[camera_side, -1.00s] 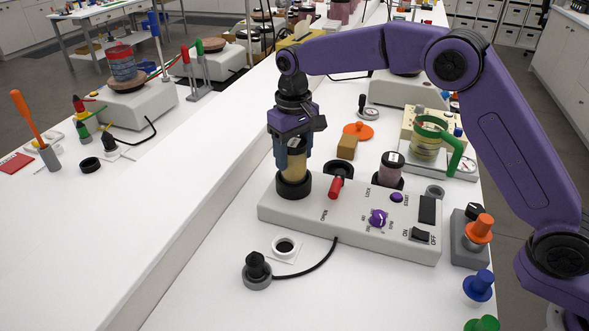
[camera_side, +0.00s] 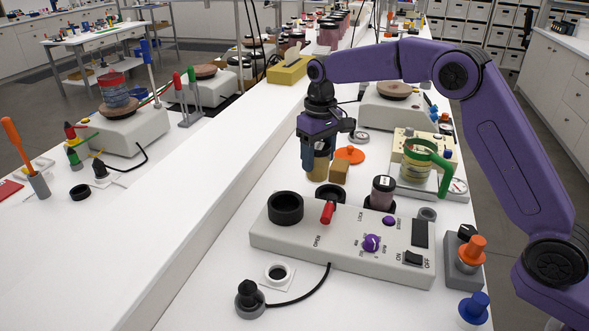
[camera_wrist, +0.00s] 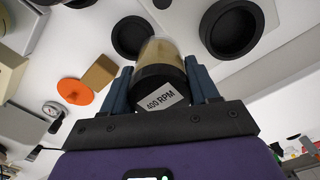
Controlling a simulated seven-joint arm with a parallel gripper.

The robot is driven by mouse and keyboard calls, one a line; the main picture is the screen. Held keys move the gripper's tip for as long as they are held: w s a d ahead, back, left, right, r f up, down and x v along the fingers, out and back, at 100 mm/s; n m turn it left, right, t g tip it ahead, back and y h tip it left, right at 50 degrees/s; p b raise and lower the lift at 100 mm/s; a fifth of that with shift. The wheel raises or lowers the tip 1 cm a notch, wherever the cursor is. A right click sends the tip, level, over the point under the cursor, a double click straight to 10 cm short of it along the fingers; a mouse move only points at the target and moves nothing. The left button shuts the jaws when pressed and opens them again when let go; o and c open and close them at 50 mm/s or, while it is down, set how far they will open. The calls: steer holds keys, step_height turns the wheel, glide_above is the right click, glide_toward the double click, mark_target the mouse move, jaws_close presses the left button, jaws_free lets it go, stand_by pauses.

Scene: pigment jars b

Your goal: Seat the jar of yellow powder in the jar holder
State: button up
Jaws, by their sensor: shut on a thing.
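My gripper (camera_side: 317,152) is shut on the jar of yellow powder (camera_side: 317,169), a clear jar with tan-yellow contents. In the wrist view the jar (camera_wrist: 160,52) sits between the fingers, its black lid marked "400 RPM" towards my camera. It is held behind the grey control box, beside the wooden block. Black round cups stand at the box: an empty one (camera_side: 286,207) at the left end and another (camera_side: 331,193) behind the red lever. The wrist view shows two empty cups (camera_wrist: 231,28), one (camera_wrist: 127,36) close to the jar's far end. Which is the named holder I cannot tell.
The grey box (camera_side: 345,255) carries a red lever (camera_side: 328,212), knob and switches. A jar with dark pink contents (camera_side: 381,192) stands behind it.

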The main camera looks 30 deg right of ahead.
steer(key=d, duration=0.2)
steer(key=w+d, duration=0.1)
steer(key=d, duration=0.2)
steer(key=shift+f, duration=0.1)
steer(key=shift+f, duration=2.9)
steer(key=shift+f, duration=1.55)
steer(key=o, duration=1.5)
step_height(320, 180, up, 18)
steer(key=shift+f, duration=0.25)
